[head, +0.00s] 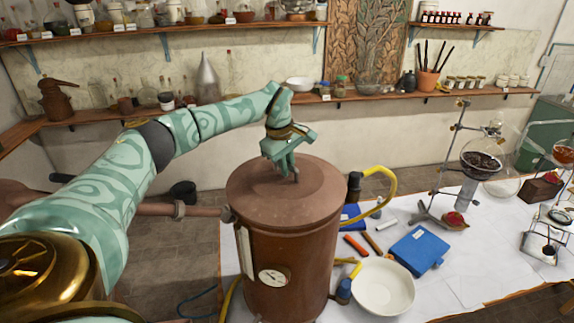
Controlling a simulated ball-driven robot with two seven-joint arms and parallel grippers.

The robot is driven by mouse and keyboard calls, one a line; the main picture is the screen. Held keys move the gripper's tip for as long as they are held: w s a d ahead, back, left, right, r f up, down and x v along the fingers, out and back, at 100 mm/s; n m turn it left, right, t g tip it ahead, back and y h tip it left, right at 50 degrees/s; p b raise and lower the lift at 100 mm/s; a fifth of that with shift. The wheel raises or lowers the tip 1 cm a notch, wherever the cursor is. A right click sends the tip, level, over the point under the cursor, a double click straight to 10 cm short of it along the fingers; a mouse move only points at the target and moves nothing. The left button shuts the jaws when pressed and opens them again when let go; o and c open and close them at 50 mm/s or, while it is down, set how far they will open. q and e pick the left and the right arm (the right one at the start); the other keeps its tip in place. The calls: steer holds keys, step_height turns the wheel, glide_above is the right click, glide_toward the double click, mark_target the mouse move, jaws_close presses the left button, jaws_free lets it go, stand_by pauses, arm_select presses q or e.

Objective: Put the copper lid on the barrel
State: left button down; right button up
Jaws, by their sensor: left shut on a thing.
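The barrel (289,245) is a large reddish-brown copper vessel with a round dial on its front, standing in the middle of the head view. The round copper lid (255,190) covers its top and looks level and roughly centred; I cannot tell whether it rests fully on the rim. My left gripper (294,175) points down over the middle of the lid, shut on it at the centre, where the fingers hide the grasped part. My right gripper is not in view.
A white-covered table (455,290) lies right of the barrel, with a white bowl (384,287), a blue box (419,250) and glassware on stands. A yellow hose (388,183) curves close to the barrel's right side. Shelves with bottles (440,95) line the back wall.

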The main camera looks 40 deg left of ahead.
mark_target(279, 181)
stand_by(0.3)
arm_select(q)
steer(key=c, duration=1.4)
jaws_free()
steer(key=shift+f, duration=0.1)
steer(key=s+r, duration=0.1)
steer(key=r, duration=0.4)
steer(key=s+r+b, duration=0.1)
steer(key=r, duration=0.4)
steer(key=s+r, duration=0.1)
steer(key=r, duration=0.5)
steer(key=shift+s+a, duration=0.1)
steer(key=shift+a, duration=0.05)
